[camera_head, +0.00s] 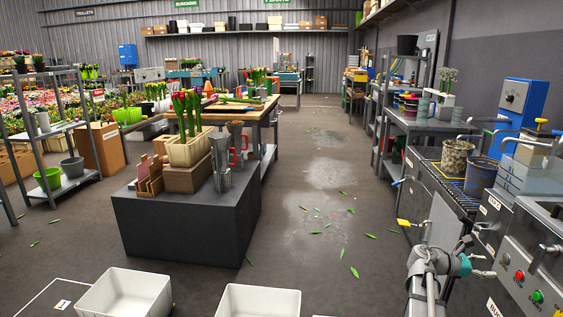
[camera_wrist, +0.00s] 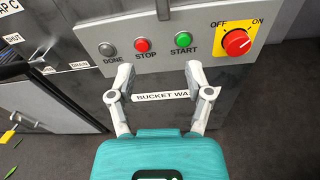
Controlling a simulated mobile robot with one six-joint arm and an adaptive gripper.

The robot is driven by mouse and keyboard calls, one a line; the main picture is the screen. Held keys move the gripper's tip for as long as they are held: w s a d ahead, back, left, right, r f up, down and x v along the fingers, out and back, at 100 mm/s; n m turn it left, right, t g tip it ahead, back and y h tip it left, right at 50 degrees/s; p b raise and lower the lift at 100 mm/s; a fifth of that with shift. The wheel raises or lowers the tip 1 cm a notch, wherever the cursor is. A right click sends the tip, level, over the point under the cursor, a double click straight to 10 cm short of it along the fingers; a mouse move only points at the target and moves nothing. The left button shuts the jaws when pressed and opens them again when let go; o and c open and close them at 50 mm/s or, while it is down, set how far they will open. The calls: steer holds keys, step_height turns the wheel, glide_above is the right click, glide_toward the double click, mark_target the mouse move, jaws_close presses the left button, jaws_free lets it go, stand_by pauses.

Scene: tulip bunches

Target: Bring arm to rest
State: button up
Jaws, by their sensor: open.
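My gripper (camera_wrist: 158,76) is open and empty in the wrist view, its two pale fingers spread apart in front of a grey control panel. In the head view my gripper (camera_head: 484,265) is at the lower right, a teal body with fingers pointing right towards the panel. The panel in the wrist view has a grey DONE button (camera_wrist: 108,49), a red STOP button (camera_wrist: 142,46), a green START button (camera_wrist: 183,40) and a red knob on a yellow plate (camera_wrist: 237,42), between OFF and ON. I cannot tell whether the fingertips touch the panel.
A dark block (camera_head: 190,225) carrying wooden crates and tulips stands left of centre. White bins (camera_head: 125,293) sit at the front. Buckets (camera_head: 457,160) stand on the right-hand bench. The floor (camera_head: 320,210) between is open, with scattered leaves.

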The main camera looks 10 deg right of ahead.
steer(key=w+a+f+m+t+y, duration=0.2)
steer(key=w+a+f+m+y, duration=0.15)
steer(key=a, duration=0.55)
steer(key=w+a+f+m+t+y, duration=0.15)
steer(key=a+f, duration=0.35)
steer(key=a, duration=0.5)
steer(key=w+a+f+m+t+y, duration=0.1)
steer(key=w+a+f+m+y, duration=0.25)
steer(key=a, duration=0.55)
steer(key=s+a+f+m+y+p, duration=0.15)
steer(key=a+y, duration=0.25)
steer(key=a, duration=0.8)
steer(key=s+a+f+m+y, duration=0.2)
steer(key=a+m+y, duration=0.15)
steer(key=a, duration=0.95)
step_height(320, 180, up, 38)
steer(key=p, duration=3.7)
steer(key=shift+d+f+p, duration=0.15)
steer(key=shift+d+p, duration=0.15)
steer(key=shift+d, duration=0.05)
steer(key=shift+w+t, duration=0.1)
steer(key=shift+t, duration=0.15)
steer(key=shift+c, duration=0.6)
